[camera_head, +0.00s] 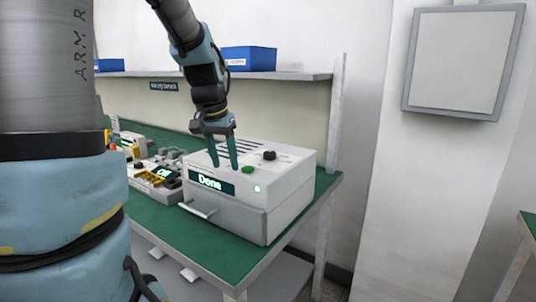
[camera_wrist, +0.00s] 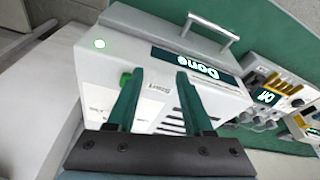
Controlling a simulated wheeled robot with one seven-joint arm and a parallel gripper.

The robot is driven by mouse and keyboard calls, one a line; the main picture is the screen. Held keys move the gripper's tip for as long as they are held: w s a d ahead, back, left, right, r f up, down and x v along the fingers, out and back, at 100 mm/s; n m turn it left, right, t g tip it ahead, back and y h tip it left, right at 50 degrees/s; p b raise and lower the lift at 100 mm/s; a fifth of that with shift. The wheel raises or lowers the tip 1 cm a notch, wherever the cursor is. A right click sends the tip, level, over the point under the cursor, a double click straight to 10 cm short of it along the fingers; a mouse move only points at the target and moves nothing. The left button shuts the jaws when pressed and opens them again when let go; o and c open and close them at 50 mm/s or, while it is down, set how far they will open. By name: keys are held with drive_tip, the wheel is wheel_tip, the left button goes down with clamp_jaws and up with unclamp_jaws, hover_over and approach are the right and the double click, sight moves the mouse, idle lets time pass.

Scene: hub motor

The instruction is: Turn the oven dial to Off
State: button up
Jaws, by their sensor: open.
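The oven (camera_head: 240,210) is a white box on the green bench, with a lit "Done" display (camera_head: 211,183) and a front handle. A black dial (camera_head: 269,155) sits on its top, right of a green button (camera_head: 247,170); its setting is too small to read. My gripper (camera_head: 225,166) points down over the oven top, left of the dial and button, open and empty. In the wrist view the open fingers (camera_wrist: 160,72) frame part of the oven top. The dial does not show there.
A device with an "Off" display (camera_head: 163,173) and yellow parts stands left of the oven. A shelf (camera_head: 290,76) with a blue bin (camera_head: 248,59) is behind. The bench (camera_head: 318,190) is bare along the right edge. A grey wall panel (camera_head: 463,60) hangs at right.

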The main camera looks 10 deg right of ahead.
sight(269, 152)
drive_tip(key=o, duration=0.4)
drive_tip(key=w+d+r+m, duration=0.1)
drive_tip(key=d+r, duration=0.2)
drive_tip(key=w+d+r+m+h, duration=0.1)
drive_tip(key=w+d+r, duration=0.1)
drive_tip(key=d+r, duration=0.1)
drive_tip(key=w+d+r+m+h+b, duration=0.1)
drive_tip(key=w+d+r+m, duration=0.1)
drive_tip(key=d+r, duration=0.1)
drive_tip(key=shift+d, duration=0.3)
drive_tip(key=x, duration=0.5)
drive_tip(key=p+x, duration=0.1)
drive_tip(key=x, duration=0.4)
drive_tip(key=shift+w+f, duration=0.2)
drive_tip(key=shift+w, duration=0.1)
drive_tip(key=shift+c, duration=0.3)
clamp_jaws()
